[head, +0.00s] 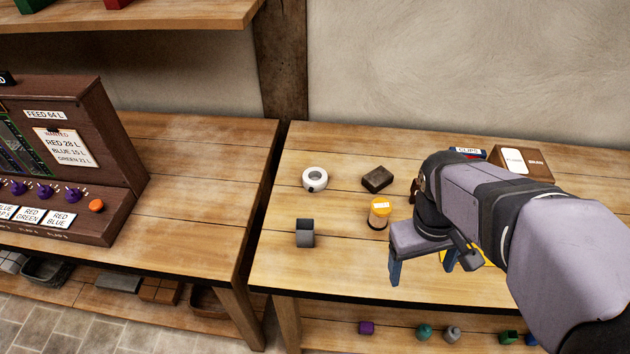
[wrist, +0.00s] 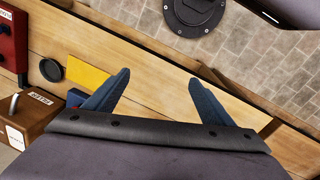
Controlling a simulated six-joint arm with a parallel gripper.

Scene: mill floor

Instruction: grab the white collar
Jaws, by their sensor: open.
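The white collar (head: 315,179) is a short ring with a dark hole and a small dark spot on its side. It lies on the right-hand wooden table, towards the back left. My gripper (head: 423,272) is open and empty above the front part of that table, to the right of the collar and nearer the front edge. In the wrist view my gripper (wrist: 162,92) has its two blue fingers spread wide with nothing between them. The collar does not show in the wrist view.
Near the collar are a dark brown block (head: 377,179), an orange-capped jar (head: 379,213) and a grey block (head: 305,233). A brown box (head: 522,163) stands at the back right. A yellow patch (wrist: 87,74) lies by my fingers. A gap separates the left table (head: 190,190).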

